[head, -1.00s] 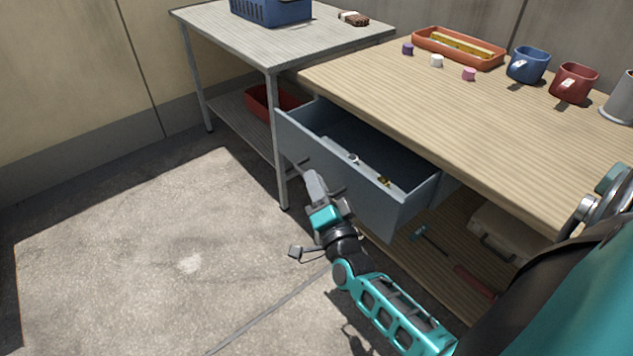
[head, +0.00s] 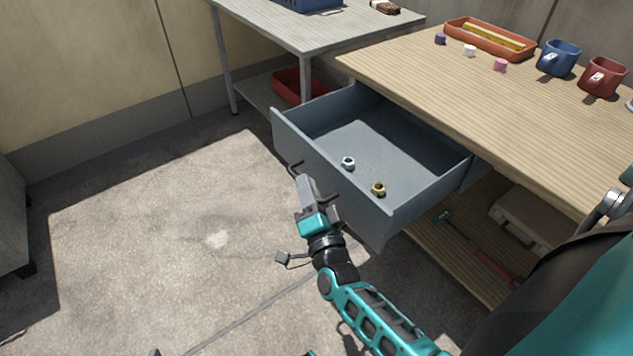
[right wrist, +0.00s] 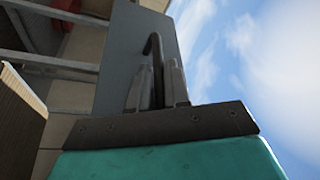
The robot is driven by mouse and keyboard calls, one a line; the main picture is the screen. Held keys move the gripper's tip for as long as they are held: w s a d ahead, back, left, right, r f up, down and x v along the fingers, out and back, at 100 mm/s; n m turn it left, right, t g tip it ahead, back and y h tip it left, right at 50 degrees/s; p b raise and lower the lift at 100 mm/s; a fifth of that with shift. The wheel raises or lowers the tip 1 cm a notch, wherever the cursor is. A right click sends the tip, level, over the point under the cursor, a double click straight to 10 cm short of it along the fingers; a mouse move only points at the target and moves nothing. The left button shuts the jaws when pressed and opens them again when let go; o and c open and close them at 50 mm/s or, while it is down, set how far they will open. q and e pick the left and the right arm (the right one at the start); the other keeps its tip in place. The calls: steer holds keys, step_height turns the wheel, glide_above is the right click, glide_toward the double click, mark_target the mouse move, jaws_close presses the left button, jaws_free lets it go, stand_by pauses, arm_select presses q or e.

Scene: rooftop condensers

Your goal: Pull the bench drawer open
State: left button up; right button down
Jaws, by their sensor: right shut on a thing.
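The grey-blue bench drawer (head: 366,216) stands well out from under the wooden bench top (head: 480,110). A silver nut (head: 348,162) and a brass nut (head: 379,188) lie inside it near the front panel. My right gripper (head: 303,180) is at the drawer's front, shut on the dark bar handle (head: 295,169). In the right wrist view the handle (right wrist: 153,46) runs between the two fingers, with the drawer front (right wrist: 122,50) behind it. The fingers partly hide the handle.
On the bench are an orange tray (head: 488,42), a blue mug (head: 558,58), a red mug (head: 602,77) and small caps. A metal table (head: 320,32) stands beside it. The lower shelf holds a case (head: 530,218). The floor before the drawer is clear.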

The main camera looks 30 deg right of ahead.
arm_select(q)
steer(key=shift+a, duration=0.1)
arm_select(e)
steer(key=shift+a, duration=0.45)
arm_select(q)
steer(key=shift+r, duration=0.1)
arm_select(e)
steer(key=c, duration=1.2)
jaws_free()
arm_select(q)
steer(key=shift+s, duration=0.1)
arm_select(e)
steer(key=shift+o, duration=0.2)
steer(key=shift+s+f, duration=0.1)
steer(key=shift+s, duration=0.05)
